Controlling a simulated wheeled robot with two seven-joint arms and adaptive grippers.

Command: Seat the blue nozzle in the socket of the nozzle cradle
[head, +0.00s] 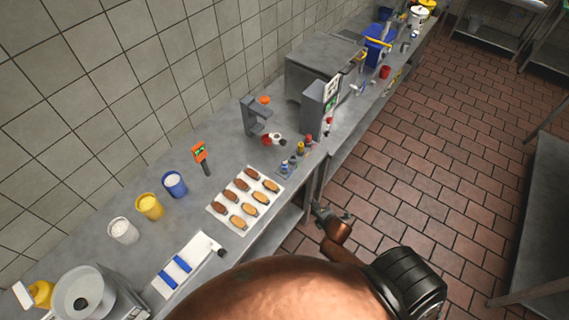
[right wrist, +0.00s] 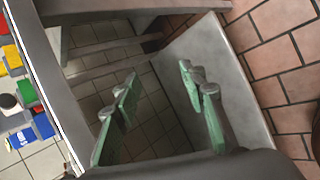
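A small blue piece (head: 284,167), which looks like the blue nozzle, stands at the front edge of the counter, just right of the tray of buns. Yellow and red pieces stand behind it in a row. The cradle and its socket are too small to tell apart here. My right gripper (head: 321,210) is off the counter's front edge, right of and apart from the blue piece. In the right wrist view my right gripper (right wrist: 160,76) is open with nothing between its green-padded fingers. Coloured blocks, including a blue one (right wrist: 42,126), lie at the left edge there. My left gripper is not seen.
A white tray (head: 217,210) of buns lies on the steel counter (head: 150,240). A grey stand (head: 250,117) and a grey box machine (head: 312,108) stand behind the nozzles. Three jars, including a blue one (head: 174,184), line the wall side.

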